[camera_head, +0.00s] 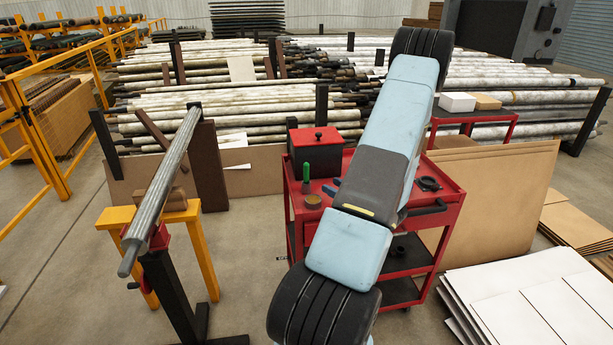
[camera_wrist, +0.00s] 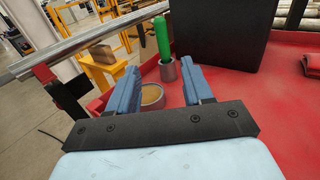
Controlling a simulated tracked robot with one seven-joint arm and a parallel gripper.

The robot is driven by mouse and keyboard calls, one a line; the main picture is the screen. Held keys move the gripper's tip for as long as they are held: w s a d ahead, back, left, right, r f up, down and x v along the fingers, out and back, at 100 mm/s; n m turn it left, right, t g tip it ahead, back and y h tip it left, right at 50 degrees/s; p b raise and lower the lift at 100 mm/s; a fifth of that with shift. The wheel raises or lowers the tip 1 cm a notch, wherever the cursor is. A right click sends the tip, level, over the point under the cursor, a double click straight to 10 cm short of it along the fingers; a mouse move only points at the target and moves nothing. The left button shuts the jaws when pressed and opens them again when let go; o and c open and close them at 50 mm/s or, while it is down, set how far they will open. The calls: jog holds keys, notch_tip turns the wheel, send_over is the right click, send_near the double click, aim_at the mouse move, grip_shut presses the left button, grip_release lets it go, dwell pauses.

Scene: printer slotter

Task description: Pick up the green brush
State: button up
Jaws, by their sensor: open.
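The green brush (camera_head: 306,177) stands upright on the top of the red cart (camera_head: 350,163), left of my arm in the head view. In the wrist view the green brush (camera_wrist: 163,36) has a green handle above a grey lower part. It stands beyond the fingertips of my gripper (camera_wrist: 160,67), roughly in line with the gap between the blue fingers. My gripper is open and empty.
A tan-centred round roll (camera_wrist: 152,97) lies on the cart between the fingers and nearer than the brush. A black box with a red lid (camera_head: 316,150) stands behind the brush. A long metal shaft (camera_head: 165,185) on stands is to the left. Cardboard sheets (camera_head: 500,190) lean at right.

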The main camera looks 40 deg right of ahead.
aim_at(308, 171)
jog(key=w, duration=0.8)
jog(key=shift+w+a, duration=0.2)
jog(key=shift+a, duration=0.1)
jog(key=shift+w+a+r, duration=0.1)
jog(key=shift+w+r, duration=0.05)
jog(key=shift+w, duration=1.15)
jog(key=shift+w+r, duration=0.15)
jog(key=shift+w, duration=1.15)
grip_shut()
jog(key=shift+r, duration=0.1)
notch_tip(308, 171, up, 10)
jog(key=shift+f, duration=0.1)
